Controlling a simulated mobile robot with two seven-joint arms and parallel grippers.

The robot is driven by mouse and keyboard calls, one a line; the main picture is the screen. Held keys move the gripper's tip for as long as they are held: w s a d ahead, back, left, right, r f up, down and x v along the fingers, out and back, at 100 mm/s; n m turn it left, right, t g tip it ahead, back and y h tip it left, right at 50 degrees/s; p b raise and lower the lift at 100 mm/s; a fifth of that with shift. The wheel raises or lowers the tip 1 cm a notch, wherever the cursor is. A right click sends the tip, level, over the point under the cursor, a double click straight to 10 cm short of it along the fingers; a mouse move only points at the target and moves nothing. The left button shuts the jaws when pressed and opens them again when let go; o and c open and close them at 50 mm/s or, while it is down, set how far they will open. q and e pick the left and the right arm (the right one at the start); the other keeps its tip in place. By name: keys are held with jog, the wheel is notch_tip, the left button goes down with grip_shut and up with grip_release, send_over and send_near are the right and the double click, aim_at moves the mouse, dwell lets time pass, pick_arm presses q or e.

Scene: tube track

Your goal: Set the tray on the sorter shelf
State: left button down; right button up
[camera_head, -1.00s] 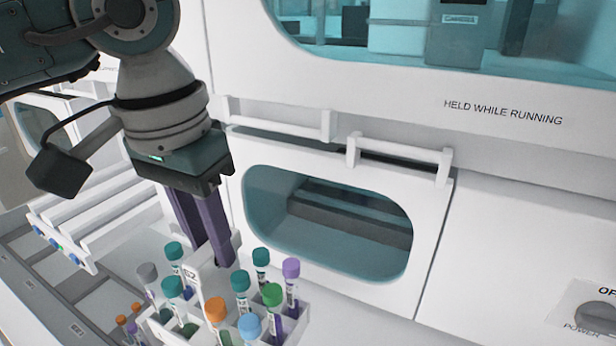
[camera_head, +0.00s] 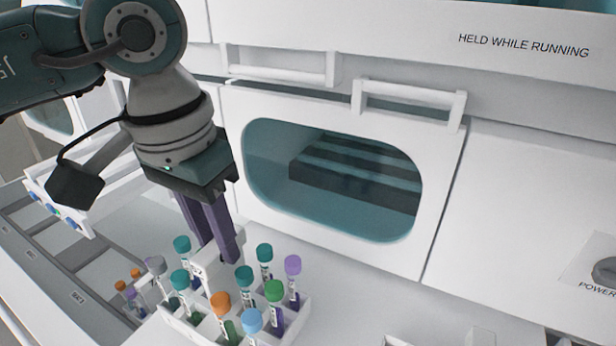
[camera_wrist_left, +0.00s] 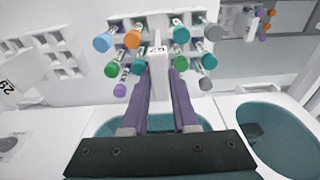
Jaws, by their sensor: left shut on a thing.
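The tray (camera_head: 305,317) is a white rack of capped tubes in teal, green, orange, blue, purple and grey. It is at the bottom centre of the head view and also shows in the left wrist view (camera_wrist_left: 157,62). My left gripper (camera_head: 220,250), with purple fingers, is shut on the tray's upright labelled handle. The tray looks roughly level; its underside is hidden. Behind it, a white door (camera_head: 440,185) with a teal window (camera_head: 265,185) appears closed. A dark ridged shelf (camera_head: 355,175) shows through the glass; I cannot tell whether it is the sorter shelf. My right gripper is out of view.
A white bar handle (camera_head: 410,93) projects from the top of the door. A rack bank (camera_head: 75,275) and a few loose-looking tubes (camera_head: 130,285) are at lower left. A power switch (camera_head: 605,270) is at right.

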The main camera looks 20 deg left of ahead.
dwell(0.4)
pick_arm(q)
jog(key=shift+b, duration=0.3)
jog(key=shift+f, duration=0.2)
jog(key=shift+f+b, duration=0.25)
jog(key=shift+b, duration=0.35)
dwell(0.3)
jog(key=shift+f+b, duration=0.35)
jog(key=shift+b, duration=0.2)
jog(key=c, duration=0.6)
grip_release()
